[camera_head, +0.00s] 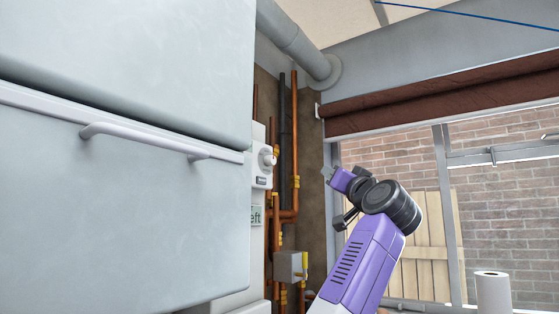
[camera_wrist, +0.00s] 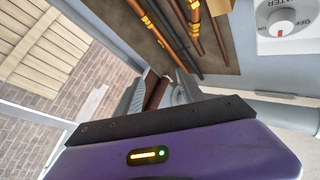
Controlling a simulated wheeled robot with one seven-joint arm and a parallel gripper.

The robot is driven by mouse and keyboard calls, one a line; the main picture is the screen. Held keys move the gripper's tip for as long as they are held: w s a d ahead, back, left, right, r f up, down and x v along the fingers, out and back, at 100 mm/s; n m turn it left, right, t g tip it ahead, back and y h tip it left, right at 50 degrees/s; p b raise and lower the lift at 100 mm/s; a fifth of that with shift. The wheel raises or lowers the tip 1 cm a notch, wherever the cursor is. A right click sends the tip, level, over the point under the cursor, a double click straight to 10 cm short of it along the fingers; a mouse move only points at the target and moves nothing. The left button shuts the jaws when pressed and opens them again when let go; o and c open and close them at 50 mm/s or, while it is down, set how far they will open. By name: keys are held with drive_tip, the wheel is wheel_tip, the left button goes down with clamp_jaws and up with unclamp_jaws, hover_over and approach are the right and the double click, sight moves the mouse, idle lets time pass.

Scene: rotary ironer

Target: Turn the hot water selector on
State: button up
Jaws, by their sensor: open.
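The hot water selector is a round white knob (camera_head: 266,157) on a narrow white wall unit (camera_head: 259,183), just right of the big pale machine in the head view. In the wrist view the dial (camera_wrist: 283,20) shows at the upper right, with a red mark at its lower edge and partly cut-off lettering that includes "WATER". My gripper (camera_head: 328,172) is open and empty in the head view, to the right of the knob and apart from it. In the wrist view my fingers (camera_wrist: 158,92) are partly hidden behind the dark edge of my purple hand.
Copper pipes (camera_head: 295,150) with yellow bands run up the wall between the unit and my gripper. A grey box (camera_head: 290,266) sits lower on the pipes. The pale machine (camera_head: 120,210) with a bar handle fills the left. A paper roll (camera_head: 493,291) stands by the window.

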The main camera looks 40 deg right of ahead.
drive_tip(key=s+a+r+n+t+y, duration=0.2)
drive_tip(key=a+r+n+y, duration=0.4)
drive_tip(key=r+y, duration=0.45)
drive_tip(key=n+g+y, duration=0.2)
drive_tip(key=n+y, duration=0.3)
approach(274, 159)
drive_tip(key=w, duration=0.2)
drive_tip(key=w+p, duration=0.1)
drive_tip(key=w, duration=0.1)
drive_tip(key=w+a+p, duration=0.1)
drive_tip(key=w, duration=0.2)
drive_tip(key=shift+a+r, duration=0.15)
drive_tip(key=shift+r, duration=0.05)
drive_tip(key=shift+w+f+p, duration=0.1)
drive_tip(key=shift+w+p, duration=0.3)
drive_tip(key=shift+w, duration=0.15)
clamp_jaws()
